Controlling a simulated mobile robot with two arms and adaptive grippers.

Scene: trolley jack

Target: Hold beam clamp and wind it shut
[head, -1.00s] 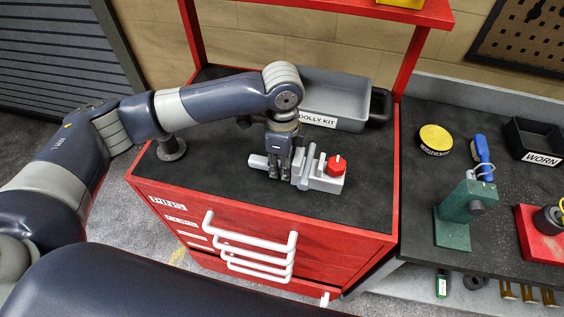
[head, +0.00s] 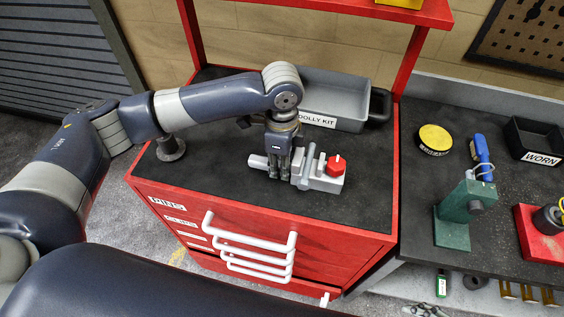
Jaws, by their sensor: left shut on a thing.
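The beam clamp (head: 322,183) is a light grey metal piece with a red knob (head: 336,164) at its right end. It lies on the black top of the red tool cabinet. My left gripper (head: 278,174) points down and is shut on the clamp's grey bar, left of the upright jaws. The fingers hide part of the bar.
A grey tray labelled DOLLY KIT (head: 345,101) stands behind the clamp. The workbench (head: 408,142) at right holds a yellow-topped tin (head: 435,139), a blue-handled brush (head: 482,152), a green fixture (head: 453,228), a red block (head: 535,238) and a black WORN bin (head: 535,139). The cabinet top right of the clamp is clear.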

